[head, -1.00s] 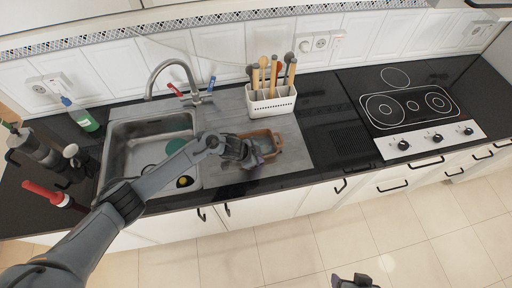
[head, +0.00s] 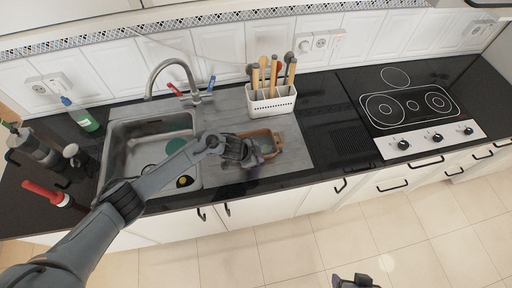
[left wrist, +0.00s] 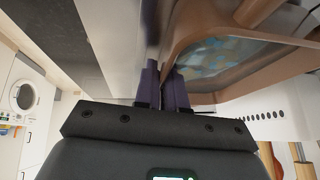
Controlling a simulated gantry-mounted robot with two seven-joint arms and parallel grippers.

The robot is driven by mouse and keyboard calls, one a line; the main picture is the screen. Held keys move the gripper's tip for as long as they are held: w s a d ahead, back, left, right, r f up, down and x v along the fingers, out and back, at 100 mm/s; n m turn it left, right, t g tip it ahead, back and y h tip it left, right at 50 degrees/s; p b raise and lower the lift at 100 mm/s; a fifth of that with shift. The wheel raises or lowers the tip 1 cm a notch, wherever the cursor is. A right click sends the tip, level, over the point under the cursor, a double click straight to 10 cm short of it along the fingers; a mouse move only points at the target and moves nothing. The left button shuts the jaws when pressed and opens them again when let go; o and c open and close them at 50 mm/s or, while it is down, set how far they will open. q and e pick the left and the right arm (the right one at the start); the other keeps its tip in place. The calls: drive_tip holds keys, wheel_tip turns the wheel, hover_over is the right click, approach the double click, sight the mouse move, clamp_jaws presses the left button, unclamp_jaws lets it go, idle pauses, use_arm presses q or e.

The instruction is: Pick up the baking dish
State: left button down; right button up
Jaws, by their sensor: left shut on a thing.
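The baking dish (head: 275,135) is a small brown-orange dish with a pale inside. It is on or just above the grey drainboard to the right of the sink, partly hidden by my left gripper (head: 255,155). In the left wrist view, the dish (left wrist: 200,25) fills the upper right, and the purple fingers of my left gripper (left wrist: 168,85) are closed on its wall. Whether its base touches the drainboard is hard to tell. My right gripper (head: 355,282) shows only in part at the bottom edge, over the floor, away from the dish.
A white utensil holder (head: 270,103) with several wooden-handled tools stands just behind the dish. The sink (head: 125,160) with its tap (head: 172,68) is to the left. The hob (head: 405,100) is to the right. Black worktop between dish and hob is clear.

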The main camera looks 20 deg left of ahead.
use_arm(q)
drive_tip(key=shift+r, duration=0.3)
drive_tip(key=shift+r, duration=1.85)
drive_tip(key=s+d+r+p, duration=0.2)
drive_tip(key=s+d+r, duration=0.4)
drive_tip(key=s, duration=0.3)
drive_tip(key=shift+d+r, duration=0.4)
drive_tip(key=shift+d, duration=0.25)
